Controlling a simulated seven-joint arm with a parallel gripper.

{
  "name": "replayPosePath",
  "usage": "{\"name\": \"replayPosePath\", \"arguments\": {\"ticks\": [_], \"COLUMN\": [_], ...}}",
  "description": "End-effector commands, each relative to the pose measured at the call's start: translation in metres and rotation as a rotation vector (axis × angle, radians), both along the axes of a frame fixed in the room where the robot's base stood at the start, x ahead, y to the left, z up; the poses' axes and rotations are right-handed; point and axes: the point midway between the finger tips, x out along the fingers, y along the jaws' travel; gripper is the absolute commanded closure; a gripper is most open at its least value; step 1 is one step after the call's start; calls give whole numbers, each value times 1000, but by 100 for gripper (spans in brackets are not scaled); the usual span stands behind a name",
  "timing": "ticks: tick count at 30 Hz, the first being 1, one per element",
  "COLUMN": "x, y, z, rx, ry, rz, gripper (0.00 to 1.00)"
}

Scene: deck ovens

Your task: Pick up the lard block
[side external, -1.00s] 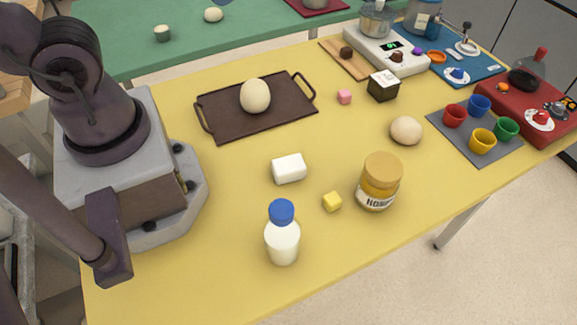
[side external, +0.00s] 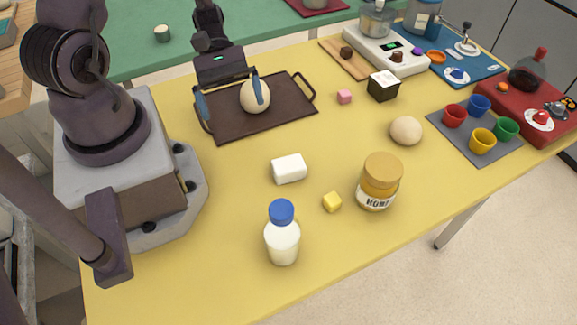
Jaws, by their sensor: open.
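A white rectangular block (side external: 289,168), which looks like the lard block, lies flat on the yellow table (side external: 240,230) near its middle. My gripper (side external: 230,98) is open and empty. It hangs over the dark brown tray (side external: 285,112), behind and to the left of the white block and well apart from it. One blue finger shows in front of a cream dough ball (side external: 251,101) on the tray; the other is near the tray's left end. Whether a finger touches the ball or tray cannot be told.
A milk bottle with a blue cap (side external: 282,236), a small yellow cube (side external: 332,202) and a honey jar (side external: 379,182) stand in front and right of the block. Another dough ball (side external: 406,131) and a pink cube (side external: 344,97) lie further right. The table left of the block is clear.

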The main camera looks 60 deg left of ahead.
Motion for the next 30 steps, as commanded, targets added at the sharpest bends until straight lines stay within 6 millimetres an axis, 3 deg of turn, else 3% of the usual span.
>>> {"name": "replayPosePath", "arguments": {"ticks": [1,6,9,14,22,30], "x": [0,15,32,40,51,55], "y": [-3,-9,-5,-17,-61,-80], "z": [-13,-40,-38,-41,-60,-70], "rx": [-61,-198,-218,-235,-233,-232], "ry": [45,124,106,99,100,99], "rz": [82,317,394,422,417,418], "gripper": [0,0,0,0,0,0]}}
